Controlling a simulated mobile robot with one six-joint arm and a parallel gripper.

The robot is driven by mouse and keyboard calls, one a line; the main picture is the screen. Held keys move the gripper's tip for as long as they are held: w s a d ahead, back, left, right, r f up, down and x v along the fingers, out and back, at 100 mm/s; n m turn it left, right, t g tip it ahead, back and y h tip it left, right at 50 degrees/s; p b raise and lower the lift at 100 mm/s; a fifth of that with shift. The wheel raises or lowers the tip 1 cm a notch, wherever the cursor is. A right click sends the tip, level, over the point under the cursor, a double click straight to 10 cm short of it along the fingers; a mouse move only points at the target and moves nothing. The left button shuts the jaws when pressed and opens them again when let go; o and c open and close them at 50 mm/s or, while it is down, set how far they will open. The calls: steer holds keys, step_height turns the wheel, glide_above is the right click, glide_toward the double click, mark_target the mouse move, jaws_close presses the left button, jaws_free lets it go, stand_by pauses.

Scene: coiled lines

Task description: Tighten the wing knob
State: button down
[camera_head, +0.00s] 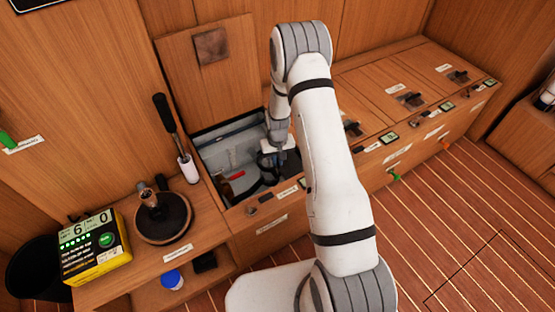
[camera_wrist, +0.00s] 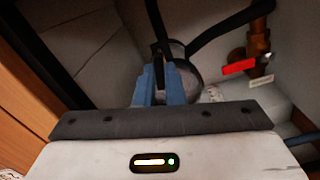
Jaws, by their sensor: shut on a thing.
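My gripper (camera_wrist: 160,78) reaches down into an open locker, its two blue fingers close together. They are shut on a small dark piece that appears to be the wing knob (camera_wrist: 164,72), mostly hidden between them. Just behind the fingertips is a rounded grey body (camera_wrist: 187,66) with black hoses (camera_wrist: 228,24) running up past it. In the head view my gripper (camera_head: 280,158) is inside the locker beside my white wrist, and the knob cannot be made out there.
A red-handled valve (camera_wrist: 240,67) on brass pipe (camera_wrist: 259,40) is right of the fingers. The locker lid (camera_head: 208,80) stands raised behind. A black-handled tool (camera_head: 167,115), a round dark pot (camera_head: 163,220) and a yellow box (camera_head: 93,250) are to the left. Closed hatches lie right.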

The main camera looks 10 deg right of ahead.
steer(key=c, duration=1.5)
jaws_free()
steer(key=shift+r, duration=0.1)
step_height(320, 180, up, 8)
steer(key=p, duration=0.2)
steer(key=shift+f+p, duration=0.2)
steer(key=shift+p, duration=0.1)
steer(key=shift+r, duration=0.25)
steer(key=s+r+p, duration=0.3)
steer(key=r+p, duration=0.2)
steer(key=r, duration=0.7)
steer(key=s+r+t+p, duration=0.1)
steer(key=s+r+p, duration=0.3)
steer(key=r, duration=0.9)
steer(key=s+r+p, duration=0.3)
steer(key=r+p, duration=0.2)
steer(key=r, duration=0.7)
steer(key=shift+t, duration=0.8)
steer(key=s+r+p, duration=0.4)
steer(key=s+r, duration=0.2)
steer(key=r, duration=0.1)
steer(key=s+r+p, duration=0.4)
steer(key=s+r, duration=0.2)
steer(key=r, duration=0.1)
steer(key=s+r+p, duration=0.4)
steer(key=s+r, duration=0.2)
steer(key=r, duration=0.1)
steer(key=shift+s+d+r, duration=0.1)
steer(key=shift+s+r, duration=0.05)
steer(key=shift+r, duration=0.1)
